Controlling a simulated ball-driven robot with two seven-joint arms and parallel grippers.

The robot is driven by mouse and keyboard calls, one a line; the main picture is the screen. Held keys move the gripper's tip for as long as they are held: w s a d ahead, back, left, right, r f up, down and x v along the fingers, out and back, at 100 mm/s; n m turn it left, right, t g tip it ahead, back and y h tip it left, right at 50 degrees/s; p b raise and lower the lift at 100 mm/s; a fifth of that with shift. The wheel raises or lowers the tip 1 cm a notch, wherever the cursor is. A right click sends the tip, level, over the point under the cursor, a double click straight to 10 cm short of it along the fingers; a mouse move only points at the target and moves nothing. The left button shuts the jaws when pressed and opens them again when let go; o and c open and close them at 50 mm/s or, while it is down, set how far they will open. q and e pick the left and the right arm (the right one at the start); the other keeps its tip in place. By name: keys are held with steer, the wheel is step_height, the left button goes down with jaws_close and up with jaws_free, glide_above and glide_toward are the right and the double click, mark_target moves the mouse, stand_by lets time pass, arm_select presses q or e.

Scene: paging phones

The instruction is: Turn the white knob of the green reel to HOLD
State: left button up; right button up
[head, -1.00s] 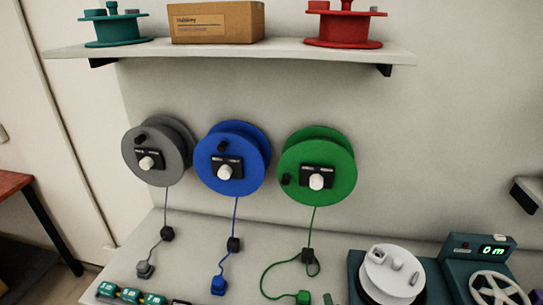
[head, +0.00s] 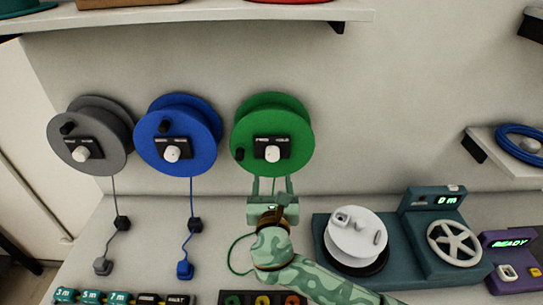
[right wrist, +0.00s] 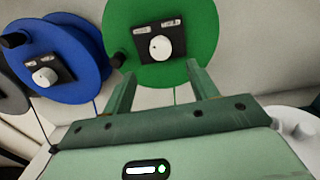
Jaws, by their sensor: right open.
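The green reel (head: 272,115) is mounted on the wall, right of the blue and grey reels. Its white knob (head: 272,153) sits on a small black plate with two labels, which seem to read FREE and HOLD. My right gripper (head: 272,181) is open and empty just below the knob, fingers pointing toward the reel. In the right wrist view the green reel (right wrist: 178,18) is ahead, and the white knob (right wrist: 160,47) lies beyond and between the two open fingertips (right wrist: 160,68), apart from them. The knob's pointer direction is too small to tell. My left gripper is out of view.
The blue reel (head: 190,125) and grey reel (head: 85,130) hang to the left with cords down to the bench. A white spool (head: 357,232) on a teal machine (head: 420,235) stands at right. A shelf (head: 220,16) runs above.

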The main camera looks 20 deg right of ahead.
mark_target(272, 156)
steer(key=x, duration=1)
steer(key=shift+w+b, duration=0.1)
steer(key=shift+b, duration=0.2)
steer(key=c, duration=1)
